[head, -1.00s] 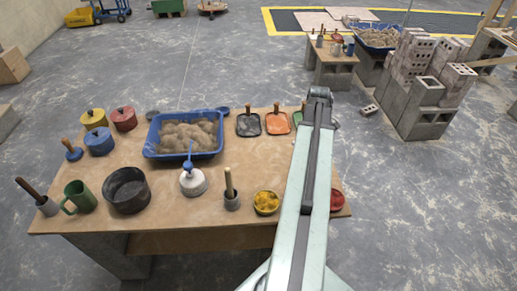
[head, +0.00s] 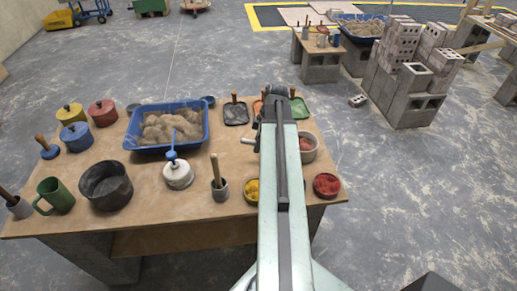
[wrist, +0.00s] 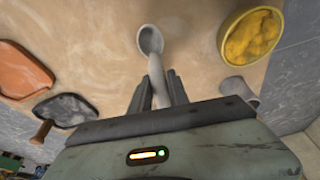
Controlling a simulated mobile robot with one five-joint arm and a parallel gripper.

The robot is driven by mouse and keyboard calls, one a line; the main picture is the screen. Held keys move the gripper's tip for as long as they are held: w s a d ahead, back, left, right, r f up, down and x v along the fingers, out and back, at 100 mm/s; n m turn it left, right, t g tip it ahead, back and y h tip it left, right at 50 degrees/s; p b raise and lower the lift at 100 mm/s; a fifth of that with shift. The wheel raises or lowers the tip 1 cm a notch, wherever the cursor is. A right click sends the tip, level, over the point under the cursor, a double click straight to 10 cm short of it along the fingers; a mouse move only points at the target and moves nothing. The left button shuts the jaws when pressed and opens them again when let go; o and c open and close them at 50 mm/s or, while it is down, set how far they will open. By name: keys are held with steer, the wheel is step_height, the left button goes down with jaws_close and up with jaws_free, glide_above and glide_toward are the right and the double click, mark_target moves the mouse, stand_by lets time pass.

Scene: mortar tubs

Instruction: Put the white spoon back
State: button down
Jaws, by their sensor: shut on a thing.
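The white spoon (wrist: 151,41) is in the wrist view, its bowl pointing away from me over the tan table top and its handle running back between my fingers. My gripper (wrist: 159,90) is shut on the handle.
A blue tub (head: 148,151) of mortar, a white pot (head: 178,175), a grey cup (head: 220,192) with a wooden handle, a black pot (head: 106,186) and a green mug (head: 55,196) stand on the table. A red powder bowl (head: 326,186) is near its right edge. Block stacks (head: 405,95) stand beyond.

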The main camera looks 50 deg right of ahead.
steer(key=shift+f, duration=0.1)
steer(key=shift+f+b, duration=1.95)
steer(key=shift+b, duration=0.15)
steer(key=shift+f+b, duration=0.3)
steer(key=c, duration=1.2)
jaws_free()
steer(key=shift+o, duration=0.2)
steer(key=shift+r, duration=0.15)
steer(key=p+v, duration=0.8)
steer(key=shift+f, duration=0.2)
